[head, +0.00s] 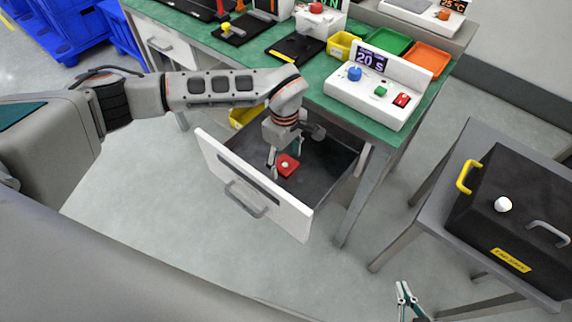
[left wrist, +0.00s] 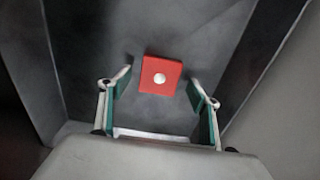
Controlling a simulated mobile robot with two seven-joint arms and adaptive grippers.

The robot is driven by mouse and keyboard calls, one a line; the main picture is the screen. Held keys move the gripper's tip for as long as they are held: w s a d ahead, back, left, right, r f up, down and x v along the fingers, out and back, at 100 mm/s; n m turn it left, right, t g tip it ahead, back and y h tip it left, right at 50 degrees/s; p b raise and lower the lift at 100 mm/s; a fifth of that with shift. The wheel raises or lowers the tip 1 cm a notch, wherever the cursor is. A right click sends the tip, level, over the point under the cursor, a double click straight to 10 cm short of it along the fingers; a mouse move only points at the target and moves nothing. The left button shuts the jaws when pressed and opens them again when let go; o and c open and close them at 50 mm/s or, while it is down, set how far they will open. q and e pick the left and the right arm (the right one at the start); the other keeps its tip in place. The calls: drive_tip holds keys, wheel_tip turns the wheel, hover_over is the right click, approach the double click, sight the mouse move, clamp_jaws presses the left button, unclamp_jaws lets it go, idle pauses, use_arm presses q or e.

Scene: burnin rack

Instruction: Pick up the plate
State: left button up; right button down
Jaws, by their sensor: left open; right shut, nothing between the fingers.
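A small red square plate (head: 288,165) with a white round knob lies on the dark floor of the open drawer (head: 330,160). In the left wrist view the plate (left wrist: 161,75) sits between and slightly beyond the fingertips. My left gripper (head: 285,158) reaches down into the drawer, open, with its teal-padded fingers to either side of the plate, apart from it; it also shows in the left wrist view (left wrist: 158,85). My right gripper (head: 405,290) shows at the bottom edge, shut and empty, away from the drawer.
The drawer's white front (head: 255,190) and side walls surround my left gripper. The green workbench (head: 290,85) above holds a timer box (head: 378,88) and coloured trays. A black box (head: 520,215) stands on a grey table at right. Floor in front is clear.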

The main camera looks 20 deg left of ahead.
use_arm(q)
drive_tip(key=shift+f, duration=0.55)
drive_tip(key=shift+r, duration=0.1)
drive_tip(key=c, duration=1.2)
drive_tip(key=shift+r, duration=0.1)
